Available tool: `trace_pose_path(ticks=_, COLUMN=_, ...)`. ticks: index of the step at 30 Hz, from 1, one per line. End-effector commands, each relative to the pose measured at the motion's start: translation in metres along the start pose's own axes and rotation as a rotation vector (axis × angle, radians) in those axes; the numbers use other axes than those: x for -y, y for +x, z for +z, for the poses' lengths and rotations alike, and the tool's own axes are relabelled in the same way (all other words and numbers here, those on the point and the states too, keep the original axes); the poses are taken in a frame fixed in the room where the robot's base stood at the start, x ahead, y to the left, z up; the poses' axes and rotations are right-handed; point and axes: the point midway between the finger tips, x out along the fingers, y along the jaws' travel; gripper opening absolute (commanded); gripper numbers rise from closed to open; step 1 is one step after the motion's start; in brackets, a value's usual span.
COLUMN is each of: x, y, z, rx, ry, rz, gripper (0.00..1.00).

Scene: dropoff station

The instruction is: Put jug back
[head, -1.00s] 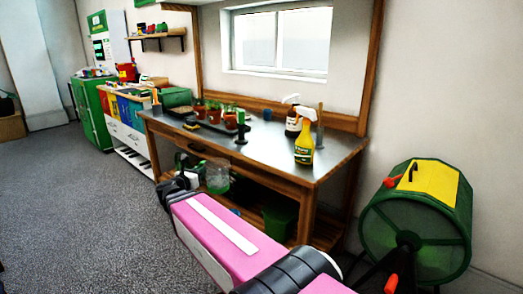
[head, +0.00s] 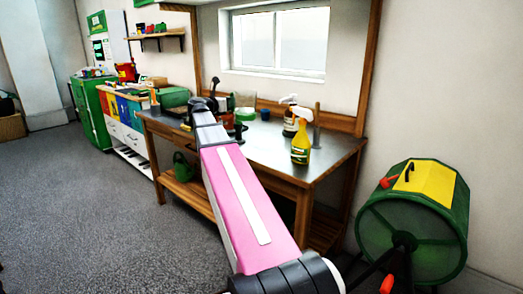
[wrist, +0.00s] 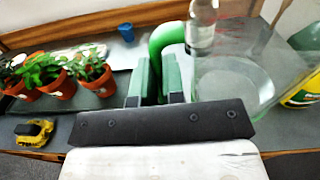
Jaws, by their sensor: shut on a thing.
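The jug (wrist: 236,82) is clear, with a thick green handle (wrist: 165,37); it shows large at the right of the wrist view. My gripper (wrist: 157,82) is shut on the handle, with its fingers on either side of it. The wrist view shows the jug above the grey workbench top (wrist: 110,103). In the head view my arm reaches over the workbench (head: 262,148) and hides much of the gripper; I cannot tell the jug apart there. Whether the jug's base touches the bench is unclear.
Potted plants (wrist: 92,82), a blue cup (wrist: 126,32) and a yellow object (wrist: 34,132) stand left of the jug. A yellow spray bottle (head: 301,145) and a white-topped one (head: 290,122) stand to its right. A green watering can (head: 183,168) is on the lower shelf.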

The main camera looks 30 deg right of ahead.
Motion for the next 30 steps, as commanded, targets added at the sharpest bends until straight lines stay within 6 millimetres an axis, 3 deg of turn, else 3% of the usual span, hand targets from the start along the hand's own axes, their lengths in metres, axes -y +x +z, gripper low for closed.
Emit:
trace_pose_path(ticks=3, x=0.008, y=0.028, z=0.032, rx=0.004, ry=0.002, rz=-0.028, gripper=0.00)
trace_pose_path(ticks=6, x=0.018, y=0.047, z=0.048, rx=0.005, ry=0.000, rz=-0.047, gripper=0.00)
trace_pose_path(ticks=10, x=0.027, y=0.064, z=0.047, rx=0.005, ry=-0.003, rz=-0.063, gripper=0.00)
trace_pose_path(ticks=17, x=0.033, y=0.073, z=0.026, rx=0.006, ry=-0.003, rz=-0.073, gripper=0.00)
trace_pose_path(ticks=30, x=0.029, y=0.074, z=-0.057, rx=0.006, ry=-0.005, rz=-0.073, gripper=0.00)
